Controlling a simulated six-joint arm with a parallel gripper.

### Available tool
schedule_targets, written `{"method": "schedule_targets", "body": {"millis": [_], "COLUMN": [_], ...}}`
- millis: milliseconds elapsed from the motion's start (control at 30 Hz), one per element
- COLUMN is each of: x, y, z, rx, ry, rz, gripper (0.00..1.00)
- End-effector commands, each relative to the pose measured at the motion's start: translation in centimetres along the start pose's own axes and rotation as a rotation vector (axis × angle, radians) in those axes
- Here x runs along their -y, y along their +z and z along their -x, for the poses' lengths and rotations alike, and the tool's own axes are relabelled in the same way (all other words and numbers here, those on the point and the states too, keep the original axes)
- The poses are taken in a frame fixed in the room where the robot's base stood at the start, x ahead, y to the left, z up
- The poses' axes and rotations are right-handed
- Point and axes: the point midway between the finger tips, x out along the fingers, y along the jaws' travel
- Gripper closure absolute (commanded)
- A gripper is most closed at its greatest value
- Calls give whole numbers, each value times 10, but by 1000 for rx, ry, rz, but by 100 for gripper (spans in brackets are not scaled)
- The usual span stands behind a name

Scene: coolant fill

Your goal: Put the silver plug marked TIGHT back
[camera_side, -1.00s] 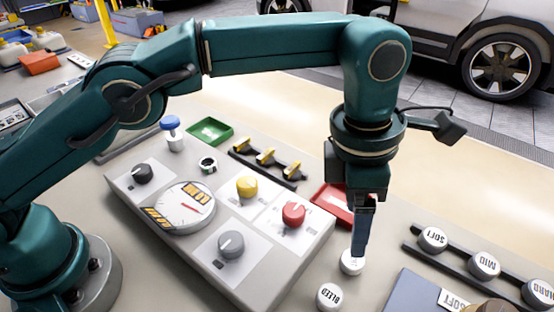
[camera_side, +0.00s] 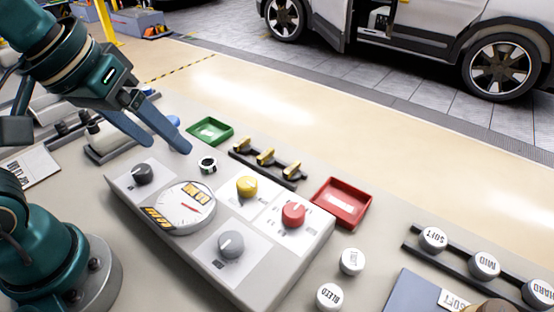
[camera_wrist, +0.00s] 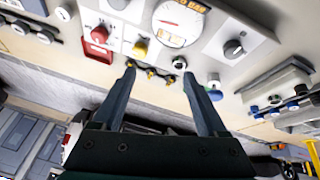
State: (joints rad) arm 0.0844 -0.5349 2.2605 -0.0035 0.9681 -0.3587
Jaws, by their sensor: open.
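The silver plug with upside-down lettering that looks like TIGHT (camera_side: 351,262) stands on the bench in the side view, right of the control panel and just behind the plug marked BLEED (camera_side: 329,297). Nothing touches it. My gripper (camera_side: 170,148) is at the left, far from that plug, above the bench behind the panel's left end. Its two fingers are apart and empty; the wrist view also shows the gap between the fingertips (camera_wrist: 160,70). A blue-capped item (camera_side: 174,120) is partly hidden by a finger in the side view.
The panel (camera_side: 262,272) carries a gauge and several knobs. A black-and-white ring (camera_side: 207,165), a green tray (camera_side: 210,131), yellow clips (camera_side: 266,158) and a red tray (camera_side: 342,203) lie behind it. Labelled plugs on a dark rack (camera_side: 458,252) stand at right.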

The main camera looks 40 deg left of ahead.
Motion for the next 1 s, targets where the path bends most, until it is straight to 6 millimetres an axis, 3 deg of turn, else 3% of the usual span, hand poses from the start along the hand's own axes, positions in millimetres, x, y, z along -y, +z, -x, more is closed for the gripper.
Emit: {"method": "schedule_targets", "body": {"millis": [100,300,1000], "x": [17,27,27], "y": [18,31,32], "z": [-4,-10,-10], "rx": [-35,-53,-51], "ry": [-17,-32,-33], "rz": [-155,-278,-287], "gripper": [24,24,24]}}
